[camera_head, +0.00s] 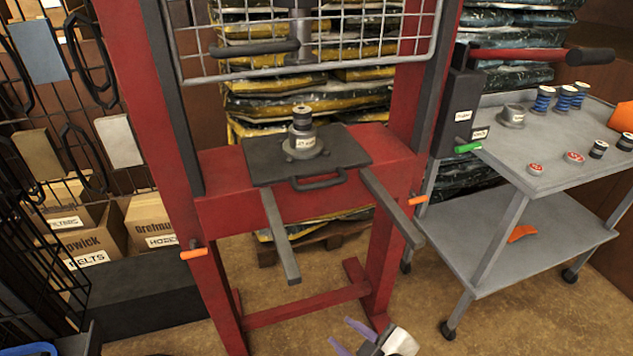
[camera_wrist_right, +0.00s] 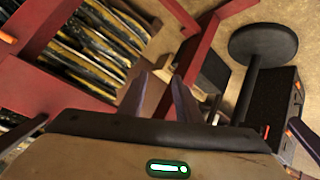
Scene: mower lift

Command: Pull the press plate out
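The press plate (camera_head: 345,150) is a dark flat plate on the red press frame's crossbeam. Its dark bar handle (camera_head: 318,184) is at the front edge. A grey flanged hub with a label and a stacked dark-topped part (camera_head: 303,145) stands on the plate. Two grey rails (camera_head: 280,240) stick out forward from under the plate. My right gripper (camera_head: 349,335) is at the bottom of the head view, below and apart from the handle. Its purple fingers (camera_wrist_right: 158,95) are spread and empty in the right wrist view. My left gripper is not seen.
The red press (camera_head: 214,218) has a wire guard (camera_head: 345,40) raised above the plate, and orange-handled pins on its posts. A grey cart (camera_head: 550,160) with small parts stands right. Boxes (camera_head: 160,220) and a wire rack are left. Floor in front is open.

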